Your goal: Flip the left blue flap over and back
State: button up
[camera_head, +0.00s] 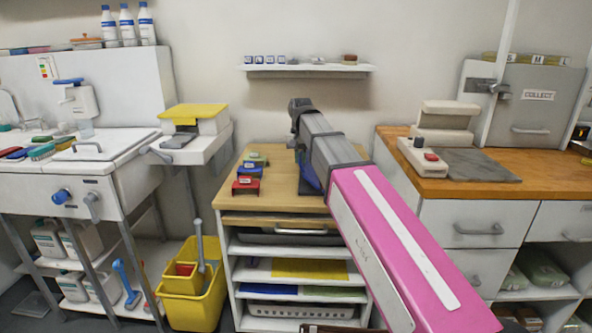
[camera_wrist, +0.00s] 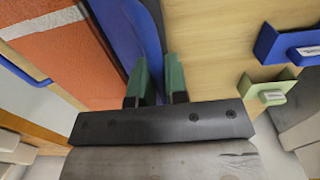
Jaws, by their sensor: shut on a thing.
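In the wrist view a blue flap (camera_wrist: 128,30) stands roughly edge-on to the camera and runs down to my gripper (camera_wrist: 157,85). The gripper's two green fingers are close together and shut on the flap's near edge; the pinched part is mostly hidden by them. An orange panel (camera_wrist: 65,55) with a pale strip lies to the left of the flap, and bare wood is to the right. In the head view a bit of blue (camera_head: 309,178) shows under my arm on the wooden cabinet top (camera_head: 270,200). My arm hides the gripper there.
Red, blue and green clip-like items (camera_head: 250,172) stand on the cabinet top left of my arm. A blue one (camera_wrist: 290,42) and a green one (camera_wrist: 268,92) show at right in the wrist view. A wooden counter (camera_head: 490,180) is at right.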

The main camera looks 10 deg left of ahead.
aim_at(291, 184)
jog(key=shift+a+f, duration=0.65)
jog(key=shift+f, duration=0.05)
jog(key=shift+w+a+f, duration=0.1)
jog(key=shift+a+f, duration=0.2)
jog(key=shift+f, duration=0.2)
jog(key=shift+a+f, duration=0.25)
jog(key=shift+f, duration=0.25)
jog(key=shift+a+f, duration=0.2)
jog(key=shift+f, duration=0.4)
jog(key=shift+a+f, duration=0.2)
jog(key=shift+f, duration=0.35)
jog(key=shift+o, duration=0.3)
jog(key=shift+a+f, duration=0.15)
jog(key=shift+f, duration=1.1)
jog(key=o, duration=0.4)
jog(key=shift+c, duration=0.2)
jog(key=shift+r, duration=0.15)
notch_tip(291, 184, up, 8)
